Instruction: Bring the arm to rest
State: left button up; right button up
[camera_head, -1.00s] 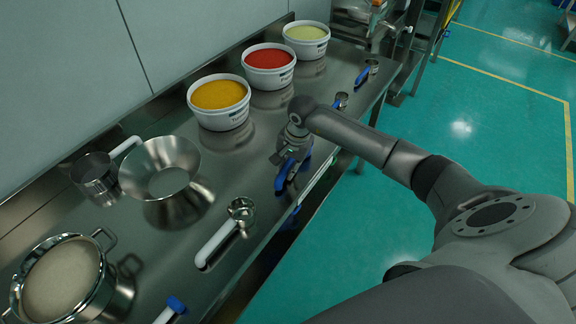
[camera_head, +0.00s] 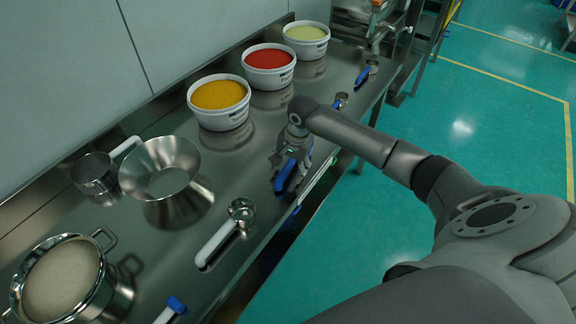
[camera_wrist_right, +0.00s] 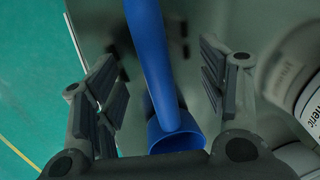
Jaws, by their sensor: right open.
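My right gripper (camera_head: 290,165) is low over the front edge of the steel counter (camera_head: 262,190), to the right of the yellow tub. Its fingers are apart, on both sides of a blue scoop (camera_head: 284,177). In the right wrist view the blue scoop (camera_wrist_right: 158,75) lies between the two open fingers (camera_wrist_right: 160,95), with visible gaps on either side. Its cup end is near the gripper's palm. My right arm reaches in from the lower right of the head view. My left gripper is not in view.
Tubs of yellow (camera_head: 220,95), red (camera_head: 269,60) and pale green powder (camera_head: 306,34) stand along the wall. A steel funnel (camera_head: 160,170), a pot (camera_head: 62,280) and a white-handled scoop (camera_head: 222,238) are on the left. The green floor (camera_head: 470,130) at right is clear.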

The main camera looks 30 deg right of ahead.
jog(key=shift+r+p, duration=1.7)
jog(key=shift+r, duration=1.8)
